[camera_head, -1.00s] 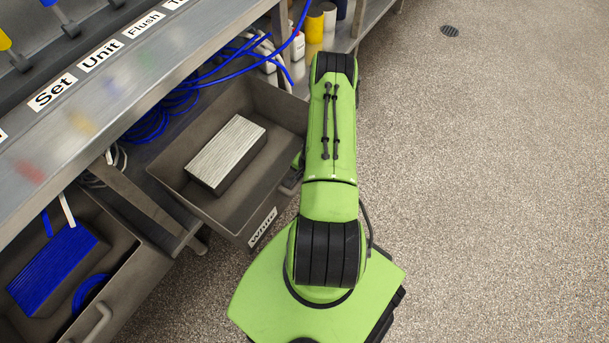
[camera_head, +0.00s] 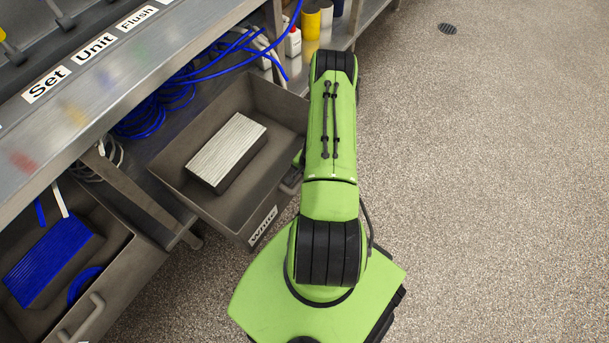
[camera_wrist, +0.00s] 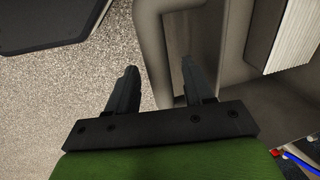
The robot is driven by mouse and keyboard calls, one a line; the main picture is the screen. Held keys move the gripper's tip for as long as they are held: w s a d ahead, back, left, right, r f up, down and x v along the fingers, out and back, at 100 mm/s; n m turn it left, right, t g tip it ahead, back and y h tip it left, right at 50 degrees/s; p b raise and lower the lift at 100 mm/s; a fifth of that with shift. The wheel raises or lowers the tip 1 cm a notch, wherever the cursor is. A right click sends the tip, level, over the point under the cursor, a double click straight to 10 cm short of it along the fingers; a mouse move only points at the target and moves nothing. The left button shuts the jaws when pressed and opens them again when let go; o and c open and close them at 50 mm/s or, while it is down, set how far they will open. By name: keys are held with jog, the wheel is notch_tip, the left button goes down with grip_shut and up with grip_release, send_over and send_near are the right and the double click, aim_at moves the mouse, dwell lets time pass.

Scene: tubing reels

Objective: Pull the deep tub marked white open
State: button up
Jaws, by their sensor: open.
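The deep grey tub marked White (camera_head: 180,195) stands pulled out from under the bench, its inside open to view. A pale ribbed block (camera_head: 227,152) lies in it. The White label (camera_head: 263,226) is on its front. Its handle (camera_head: 291,184) is partly hidden by my arm in the head view. In the wrist view my gripper (camera_wrist: 158,66) is open, with a finger on each side of the tub's pale handle (camera_wrist: 153,45). Contact between fingers and handle cannot be told. The block's edge (camera_wrist: 285,35) also shows there.
A second pulled-out tub (camera_head: 135,265) with a blue block (camera_head: 48,258) stands at the left. The metal bench (camera_head: 95,105) runs above both. Blue tubing (camera_head: 160,110) and bottles (camera_head: 293,42) lie behind. The speckled floor (camera_head: 480,180) at the right is clear.

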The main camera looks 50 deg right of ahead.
notch_tip(320, 180, up, 16)
jog(key=s+p, duration=0.3)
jog(key=p, duration=0.2)
jog(key=shift+f, duration=0.25)
jog(key=shift+d, duration=0.1)
